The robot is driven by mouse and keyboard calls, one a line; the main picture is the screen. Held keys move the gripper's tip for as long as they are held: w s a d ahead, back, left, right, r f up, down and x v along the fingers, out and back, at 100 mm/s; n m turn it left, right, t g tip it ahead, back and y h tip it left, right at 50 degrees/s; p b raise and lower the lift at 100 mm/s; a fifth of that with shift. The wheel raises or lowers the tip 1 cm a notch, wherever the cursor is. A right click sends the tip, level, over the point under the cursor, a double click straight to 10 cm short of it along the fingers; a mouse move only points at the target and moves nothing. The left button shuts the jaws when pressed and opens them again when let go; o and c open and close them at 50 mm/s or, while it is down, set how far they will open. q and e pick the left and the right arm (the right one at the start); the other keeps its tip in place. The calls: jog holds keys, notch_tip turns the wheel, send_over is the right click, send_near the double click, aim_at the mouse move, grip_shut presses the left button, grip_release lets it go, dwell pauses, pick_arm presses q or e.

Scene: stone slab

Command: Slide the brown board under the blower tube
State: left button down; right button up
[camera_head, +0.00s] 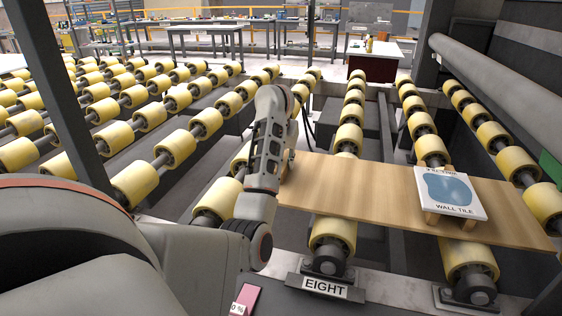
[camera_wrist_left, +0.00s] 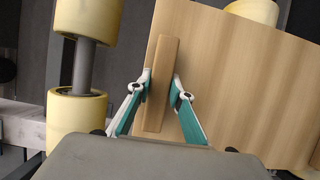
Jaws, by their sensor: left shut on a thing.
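The brown board (camera_head: 345,192) lies flat across the yellow rollers, from my left gripper to the right side of the head view. In the left wrist view the board (camera_wrist_left: 235,75) has a raised wooden bar (camera_wrist_left: 158,85) on it. My left gripper (camera_wrist_left: 160,85) is shut on this bar, one finger on each side. In the head view the gripper (camera_head: 286,163) is at the board's left end, mostly hidden by my wrist. The grey blower tube (camera_head: 500,88) runs along the upper right, above and beyond the board. My right gripper is not in view.
A white box (camera_head: 450,192) labelled WALL TILE sits on the board's right part, on small wooden pieces. A sign reading EIGHT (camera_head: 325,287) is on the front rail. Rows of yellow rollers (camera_head: 350,112) stretch behind, with open gaps between. A pink object (camera_head: 245,298) lies near the front.

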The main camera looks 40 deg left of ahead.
pick_arm(q)
jog(key=shift+w+d+f, duration=0.1)
jog(key=shift+w+d, duration=0.2)
jog(key=shift+d, duration=0.3)
jog(key=shift+w+d+r, duration=0.1)
jog(key=shift+w+d, duration=0.2)
jog(key=shift+d, duration=0.3)
jog(key=shift+w+d+f, duration=0.1)
jog(key=shift+w+d, duration=0.2)
jog(key=shift+d, duration=0.3)
jog(key=shift+w+d, duration=0.3)
jog(key=shift+d, duration=0.2)
jog(key=shift+w+d, duration=0.25)
jog(key=shift+d, duration=0.25)
jog(key=shift+d, duration=0.1)
jog(key=shift+w+d, duration=0.5)
jog(key=shift+d, duration=0.35)
jog(key=shift+w+d, duration=0.3)
jog(key=shift+d, duration=0.3)
jog(key=shift+w+d, duration=0.3)
jog(key=shift+d, duration=0.25)
jog(key=shift+w+d+f, duration=0.1)
jog(key=shift+w+d, duration=0.3)
jog(key=shift+d, duration=0.25)
jog(key=shift+w+d, duration=0.15)
jog(key=shift+d, duration=0.15)
